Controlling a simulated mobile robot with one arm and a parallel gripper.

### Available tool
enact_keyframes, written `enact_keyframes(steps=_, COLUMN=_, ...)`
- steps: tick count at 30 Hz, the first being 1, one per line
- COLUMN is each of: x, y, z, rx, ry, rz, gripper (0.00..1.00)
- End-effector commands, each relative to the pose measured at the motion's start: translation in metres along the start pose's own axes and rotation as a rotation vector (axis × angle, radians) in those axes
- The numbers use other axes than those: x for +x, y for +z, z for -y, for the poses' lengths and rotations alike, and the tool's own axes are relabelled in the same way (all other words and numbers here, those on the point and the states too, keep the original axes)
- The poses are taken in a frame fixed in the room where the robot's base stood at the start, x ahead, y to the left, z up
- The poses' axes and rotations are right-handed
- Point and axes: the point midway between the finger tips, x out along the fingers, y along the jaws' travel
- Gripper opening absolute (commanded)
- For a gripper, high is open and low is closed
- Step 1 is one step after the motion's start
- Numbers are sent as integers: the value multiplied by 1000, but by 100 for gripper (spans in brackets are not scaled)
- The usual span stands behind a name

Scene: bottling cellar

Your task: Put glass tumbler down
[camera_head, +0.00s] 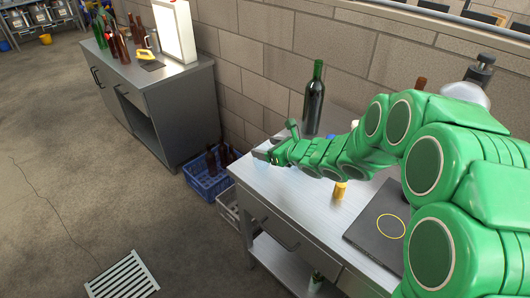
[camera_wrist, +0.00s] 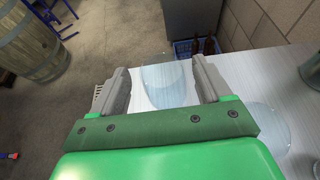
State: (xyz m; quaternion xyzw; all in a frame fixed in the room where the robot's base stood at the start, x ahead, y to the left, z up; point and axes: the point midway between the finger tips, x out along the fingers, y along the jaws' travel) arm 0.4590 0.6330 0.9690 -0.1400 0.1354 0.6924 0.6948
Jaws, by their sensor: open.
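The clear glass tumbler (camera_wrist: 166,88) stands on the steel worktop (camera_wrist: 240,72), seen between the two grey fingers of my gripper (camera_wrist: 160,90) in the wrist view. The fingers are spread on either side of it, and I cannot tell whether either one touches the glass. The tumbler is only faintly visible there, largely hidden by the gripper.
A dark green bottle (camera_head: 314,98) stands behind my arm near the wall. A yellow-brown cork-like piece (camera_head: 340,190) and a dark scale-like plate (camera_head: 385,222) are to the right. A blue crate (camera_head: 208,178) with bottles sits on the floor beyond the worktop's left edge.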

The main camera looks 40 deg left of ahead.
Motion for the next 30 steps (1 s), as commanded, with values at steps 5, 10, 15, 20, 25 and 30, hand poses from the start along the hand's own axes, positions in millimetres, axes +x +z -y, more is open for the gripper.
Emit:
enact_keyframes(steps=5, x=-9, y=24, z=0, rx=-2, ry=-1, rz=0, gripper=78)
enact_keyframes(steps=10, x=-16, y=39, z=1, rx=-2, ry=-2, rz=2, gripper=78)
enact_keyframes(steps=15, x=-18, y=43, z=1, rx=0, ry=-1, rz=0, gripper=78)
enact_keyframes(steps=20, x=-18, y=43, z=1, rx=0, ry=-1, rz=-1, gripper=78)
enact_keyframes(steps=25, x=-18, y=43, z=1, rx=0, ry=-1, rz=-1, gripper=90)
enact_keyframes(steps=30, x=-18, y=43, z=1, rx=0, ry=-1, rz=-1, gripper=90)
